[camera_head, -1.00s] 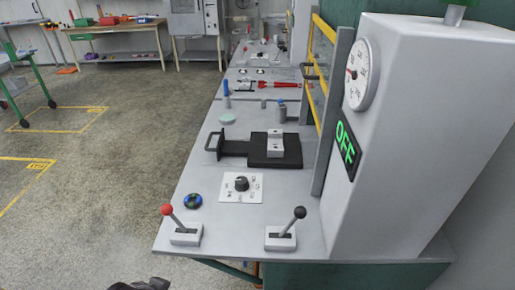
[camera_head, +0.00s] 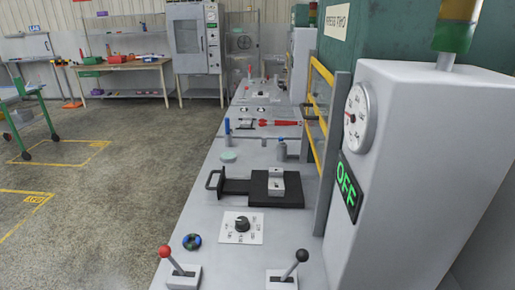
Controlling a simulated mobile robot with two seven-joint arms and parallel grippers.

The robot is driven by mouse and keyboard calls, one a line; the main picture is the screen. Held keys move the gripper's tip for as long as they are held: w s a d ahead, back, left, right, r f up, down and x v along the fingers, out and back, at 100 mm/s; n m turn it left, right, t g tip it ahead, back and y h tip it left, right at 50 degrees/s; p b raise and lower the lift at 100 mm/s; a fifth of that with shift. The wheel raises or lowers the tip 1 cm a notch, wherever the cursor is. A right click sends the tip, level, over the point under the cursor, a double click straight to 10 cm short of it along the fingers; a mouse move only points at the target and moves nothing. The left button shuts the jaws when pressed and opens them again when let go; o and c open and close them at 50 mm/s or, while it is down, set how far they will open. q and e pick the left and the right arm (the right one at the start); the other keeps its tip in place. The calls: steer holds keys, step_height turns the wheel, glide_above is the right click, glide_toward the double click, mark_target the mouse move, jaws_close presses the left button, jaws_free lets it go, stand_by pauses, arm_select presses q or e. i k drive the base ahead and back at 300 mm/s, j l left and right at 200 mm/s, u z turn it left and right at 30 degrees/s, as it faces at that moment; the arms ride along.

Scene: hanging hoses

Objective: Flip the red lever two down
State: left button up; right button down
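A lever with a red ball knob (camera_head: 165,251) stands on a pale base (camera_head: 184,278) at the near left of the grey bench. Its stick leans up and to the left. A second lever with a black knob (camera_head: 302,255) stands to its right on its own base, its stick leaning up and to the right. The lower edge of the picture cuts close to both bases. Neither of my grippers shows in the view now.
A grey cabinet (camera_head: 427,150) with a gauge (camera_head: 358,118) and a green OFF display (camera_head: 349,187) stands at the right. Open floor lies left.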

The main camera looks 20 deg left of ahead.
mark_target(165, 251)
steer(key=u, duration=1.3)
